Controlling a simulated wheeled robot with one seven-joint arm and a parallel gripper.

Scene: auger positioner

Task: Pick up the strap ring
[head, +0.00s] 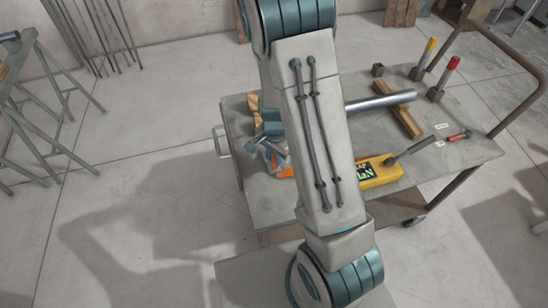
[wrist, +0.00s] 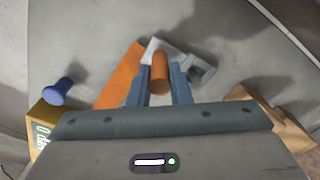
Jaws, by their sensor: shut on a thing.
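My gripper (wrist: 160,88) shows in the wrist view with its two blue fingers closed on either side of an upright-looking orange cylinder (wrist: 159,72), which I take to be the grip of the strap ring. A grey metal frame (wrist: 198,68) lies around and behind this cylinder. A flat orange strap (wrist: 121,73) runs beside the left finger. In the head view the orange strap (head: 285,172) lies on the near left part of the cart top, and my arm hides much of that area. I cannot tell whether the ring is clear of the surface.
A yellow box (head: 380,172) stands right of my arm on the cart (head: 470,158). A silver tube (head: 382,101) lies by a wooden bar (head: 405,118). Yellow-handled (head: 427,55) and red-handled (head: 447,75) tools stand at the back. Wooden pieces (wrist: 268,118) are close on the wrist view's right.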

